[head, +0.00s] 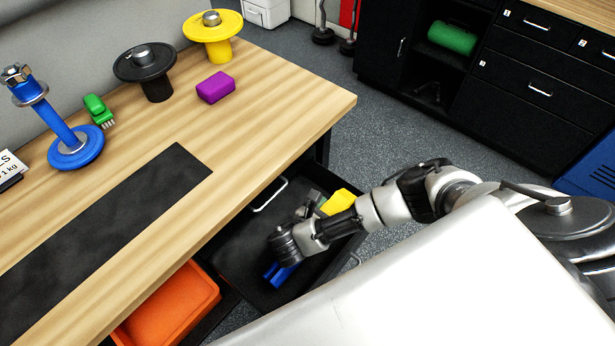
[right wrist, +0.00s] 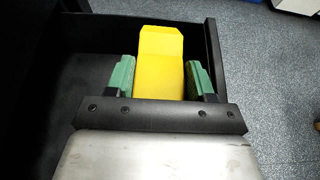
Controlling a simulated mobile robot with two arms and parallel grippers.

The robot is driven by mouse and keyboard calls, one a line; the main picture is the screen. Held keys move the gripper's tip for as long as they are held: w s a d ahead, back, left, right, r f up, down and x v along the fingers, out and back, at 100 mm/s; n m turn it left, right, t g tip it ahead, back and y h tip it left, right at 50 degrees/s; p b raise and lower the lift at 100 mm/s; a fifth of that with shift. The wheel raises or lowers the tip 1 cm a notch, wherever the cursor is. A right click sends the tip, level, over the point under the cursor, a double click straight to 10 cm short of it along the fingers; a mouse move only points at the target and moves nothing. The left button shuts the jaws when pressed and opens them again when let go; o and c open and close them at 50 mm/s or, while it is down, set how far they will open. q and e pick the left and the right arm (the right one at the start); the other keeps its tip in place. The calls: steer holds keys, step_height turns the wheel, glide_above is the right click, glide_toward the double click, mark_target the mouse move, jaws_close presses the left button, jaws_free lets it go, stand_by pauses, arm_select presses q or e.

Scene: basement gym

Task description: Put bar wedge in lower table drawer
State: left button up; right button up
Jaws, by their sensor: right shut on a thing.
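A yellow block, taken as the bar wedge (head: 340,202), shows over the open black drawer (head: 240,262) under the wooden table. In the right wrist view the yellow wedge (right wrist: 160,72) stands between the green finger pads of my right gripper (right wrist: 164,80), which is shut on it. The drawer wall (right wrist: 215,55) is to the right of it and just beyond it. In the head view the right gripper (head: 313,205) is partly hidden by its own wrist. Whether the wedge touches the drawer floor I cannot tell. My left gripper is not in view.
A blue item (head: 280,273) shows in the drawer area beneath my wrist. A pale handle (head: 269,195) is at the table's front. An orange bin (head: 170,305) stands left of the drawer. The tabletop holds a purple block (head: 215,87), a green brush (head: 97,108) and several stands.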

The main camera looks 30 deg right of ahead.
step_height(320, 180, down, 9)
steer(key=shift+s+r+b, duration=0.1)
steer(key=shift+r+b, duration=0.1)
steer(key=shift+b, duration=0.9)
steer(key=shift+f, duration=0.5)
steer(key=shift+f+b, duration=0.35)
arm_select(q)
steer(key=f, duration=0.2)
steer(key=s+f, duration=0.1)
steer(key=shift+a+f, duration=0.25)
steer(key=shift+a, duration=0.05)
arm_select(e)
steer(key=o, duration=1)
